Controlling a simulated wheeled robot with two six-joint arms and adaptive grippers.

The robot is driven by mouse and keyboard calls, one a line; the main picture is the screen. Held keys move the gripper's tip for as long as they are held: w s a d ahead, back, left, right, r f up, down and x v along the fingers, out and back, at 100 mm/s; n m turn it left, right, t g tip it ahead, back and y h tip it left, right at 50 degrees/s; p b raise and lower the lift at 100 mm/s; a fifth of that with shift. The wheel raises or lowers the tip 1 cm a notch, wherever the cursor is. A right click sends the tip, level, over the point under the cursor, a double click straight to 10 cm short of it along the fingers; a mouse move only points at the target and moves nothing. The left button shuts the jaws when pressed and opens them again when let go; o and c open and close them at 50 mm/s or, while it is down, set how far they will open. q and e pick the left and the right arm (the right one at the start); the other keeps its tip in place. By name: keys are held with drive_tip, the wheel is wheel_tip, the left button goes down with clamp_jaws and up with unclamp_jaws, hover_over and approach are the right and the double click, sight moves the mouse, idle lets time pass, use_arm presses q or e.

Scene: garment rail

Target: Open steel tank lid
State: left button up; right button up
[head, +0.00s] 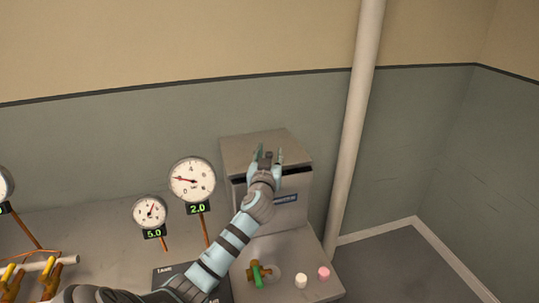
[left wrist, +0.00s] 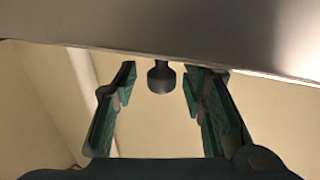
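The steel tank (head: 297,212) is a grey box standing against the wall in the head view. Its flat lid (head: 240,146) lies on top, with a dark gap showing along the right part of the front edge. My left gripper (head: 268,156) is at the lid's front edge, its two fingers spread. In the left wrist view a dark round knob (left wrist: 161,77) sticks out from a pale grey surface (left wrist: 160,25). The open left gripper (left wrist: 160,76) has its green-padded fingers on either side of the knob, with a visible gap on both sides. My right gripper is not in view.
Two dial gauges (head: 192,180) (head: 150,211) stand left of the tank. A green-handled brass valve (head: 258,274), a white knob (head: 300,281) and a pink knob (head: 324,273) are in front. A vertical pipe (head: 354,130) rises to the right, with clear floor beyond.

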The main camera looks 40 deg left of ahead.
use_arm(q)
drive_tip(key=v, duration=1.2)
